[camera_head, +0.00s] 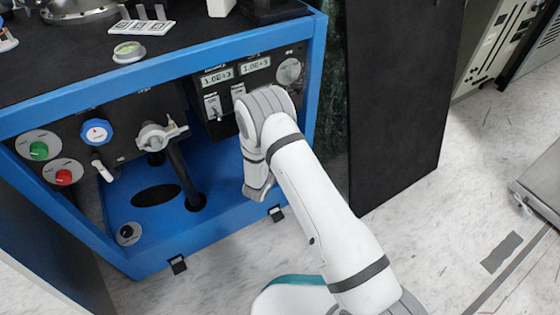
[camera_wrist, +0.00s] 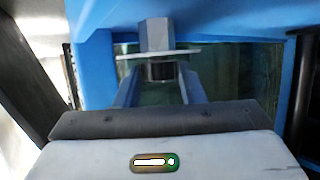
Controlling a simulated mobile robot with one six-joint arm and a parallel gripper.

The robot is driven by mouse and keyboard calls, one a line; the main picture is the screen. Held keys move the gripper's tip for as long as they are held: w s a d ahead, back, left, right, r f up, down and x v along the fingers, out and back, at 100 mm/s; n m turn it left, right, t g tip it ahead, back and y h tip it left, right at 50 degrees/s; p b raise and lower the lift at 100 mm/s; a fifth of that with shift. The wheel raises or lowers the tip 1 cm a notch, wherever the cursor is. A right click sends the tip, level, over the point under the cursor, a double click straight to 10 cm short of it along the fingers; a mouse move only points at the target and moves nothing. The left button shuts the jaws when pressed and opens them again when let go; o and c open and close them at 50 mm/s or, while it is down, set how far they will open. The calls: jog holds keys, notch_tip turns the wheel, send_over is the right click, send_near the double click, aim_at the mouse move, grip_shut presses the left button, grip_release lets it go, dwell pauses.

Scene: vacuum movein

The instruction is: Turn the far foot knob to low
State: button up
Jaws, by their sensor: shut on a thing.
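In the wrist view, a foot hangs at a blue frame: a grey hexagonal post (camera_wrist: 156,34), a thin pale plate (camera_wrist: 158,54) under it, and a short dark round knob (camera_wrist: 160,71) below the plate. My gripper (camera_wrist: 159,82) has one finger on each side of this knob and is shut on it. The knob's lower part and any setting mark cannot be made out. In the head view my white arm's wrist is beside the right end of the blue cabinet (camera_head: 225,228), and the arm hides my fingers and this foot.
The cabinet front carries a blue-and-white dial (camera_head: 96,132), a green button (camera_head: 39,150), a red button (camera_head: 64,177) and a valve handle (camera_head: 157,137). A black panel (camera_head: 400,90) stands close right of the arm. The pale floor (camera_head: 440,235) is open at the right.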

jog(key=shift+d+n+y, duration=0.1)
jog(key=shift+n+y, duration=0.2)
jog(key=n+y, duration=0.2)
jog(key=shift+d+t+y, duration=0.25)
jog(key=shift+t+y, duration=0.05)
jog(key=shift+y, duration=0.1)
jog(key=shift+d+n+y, duration=0.15)
jog(key=shift+n+y, duration=1.55)
jog(key=shift+y, duration=0.1)
jog(key=o, duration=1)
jog(key=shift+h, duration=0.3)
